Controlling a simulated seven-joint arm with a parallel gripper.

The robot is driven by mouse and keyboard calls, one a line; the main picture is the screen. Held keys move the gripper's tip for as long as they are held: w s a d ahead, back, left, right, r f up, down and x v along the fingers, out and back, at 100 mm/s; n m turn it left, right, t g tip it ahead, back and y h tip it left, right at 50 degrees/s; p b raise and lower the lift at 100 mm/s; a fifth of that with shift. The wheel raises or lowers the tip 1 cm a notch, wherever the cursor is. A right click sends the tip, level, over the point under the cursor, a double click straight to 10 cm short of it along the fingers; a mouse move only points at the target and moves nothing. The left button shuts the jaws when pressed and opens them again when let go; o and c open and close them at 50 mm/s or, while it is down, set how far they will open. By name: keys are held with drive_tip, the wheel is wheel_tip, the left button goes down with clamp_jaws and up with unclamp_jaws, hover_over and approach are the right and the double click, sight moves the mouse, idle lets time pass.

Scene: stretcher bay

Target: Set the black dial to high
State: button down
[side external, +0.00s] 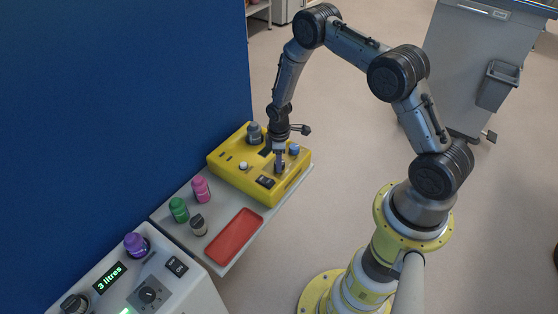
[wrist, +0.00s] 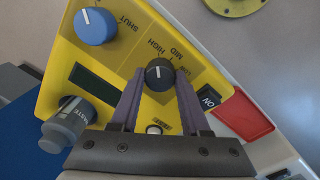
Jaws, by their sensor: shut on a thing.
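The black dial (wrist: 159,75) sits on the yellow unit (wrist: 215,122) and shows between my fingers in the wrist view. My gripper (wrist: 159,82) is shut on it, one finger on each side. The dial carries a short white mark, roughly upright in the picture, toward the HIGH label; its exact setting is hard to tell. HIGH, MID and LOW are printed around its upper right side. In the side external view my gripper (side external: 279,168) points down onto the yellow unit (side external: 228,175) and hides the dial.
On the unit are a blue knob (wrist: 95,26), a grey knob (wrist: 68,125), a dark display (wrist: 93,84) and an ON switch (wrist: 208,98). A blue partition (side external: 120,110) stands behind.

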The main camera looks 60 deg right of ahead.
drive_tip(key=shift+c, duration=1.9)
unclamp_jaws()
drive_tip(key=shift+r, duration=0.15)
wheel_tip(320, 180, up, 14)
drive_tip(key=shift+s+a+f, duration=0.15)
drive_tip(key=shift+a+f, duration=0.05)
drive_tip(key=shift+a, duration=0.05)
